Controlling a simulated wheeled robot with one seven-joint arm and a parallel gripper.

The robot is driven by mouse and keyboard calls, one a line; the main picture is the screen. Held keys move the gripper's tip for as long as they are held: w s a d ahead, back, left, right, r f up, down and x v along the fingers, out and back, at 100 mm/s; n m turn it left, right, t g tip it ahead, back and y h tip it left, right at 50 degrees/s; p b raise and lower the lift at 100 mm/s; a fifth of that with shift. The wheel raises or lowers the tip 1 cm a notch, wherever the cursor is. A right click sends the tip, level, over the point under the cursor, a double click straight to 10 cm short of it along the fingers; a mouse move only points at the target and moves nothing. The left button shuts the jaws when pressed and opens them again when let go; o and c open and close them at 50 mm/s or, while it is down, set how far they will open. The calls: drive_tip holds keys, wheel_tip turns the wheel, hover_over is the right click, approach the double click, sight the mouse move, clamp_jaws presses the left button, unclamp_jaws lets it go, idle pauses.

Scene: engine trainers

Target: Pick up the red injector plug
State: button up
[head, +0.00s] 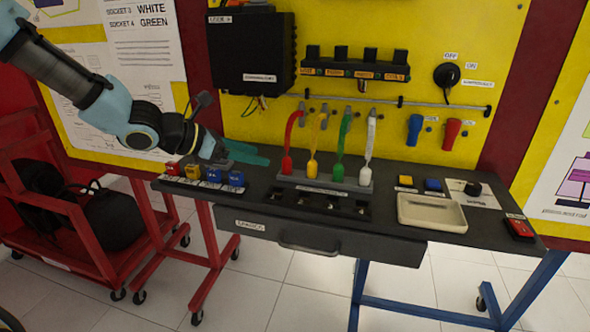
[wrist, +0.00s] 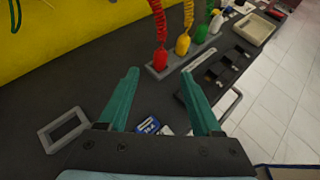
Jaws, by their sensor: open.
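The red injector plug (head: 287,164) stands upright at the left end of a grey holder (head: 325,182) on the dark bench, with a red coiled cable rising from it. In the wrist view the red plug (wrist: 160,58) is beyond my fingertips, near the top middle. My gripper (head: 262,155) has teal fingers and is to the left of the red plug, apart from it. In the wrist view my gripper (wrist: 160,72) is open with nothing between its fingers. Yellow (head: 312,168), green (head: 338,172) and white (head: 365,175) plugs stand to the right in the same holder.
Several coloured blocks (head: 205,173) sit at the bench's left end. A row of dark sockets (head: 320,201) lies in front of the holder. A cream tray (head: 432,212) is to the right. A grey rectangular frame (wrist: 62,130) lies at left in the wrist view. A yellow panel (head: 345,80) stands behind.

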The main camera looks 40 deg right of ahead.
sight(282, 178)
drive_tip(key=x, duration=0.8)
drive_tip(key=shift+d+f, duration=0.15)
drive_tip(key=shift+f, duration=0.25)
drive_tip(key=shift+c, duration=0.2)
clamp_jaws()
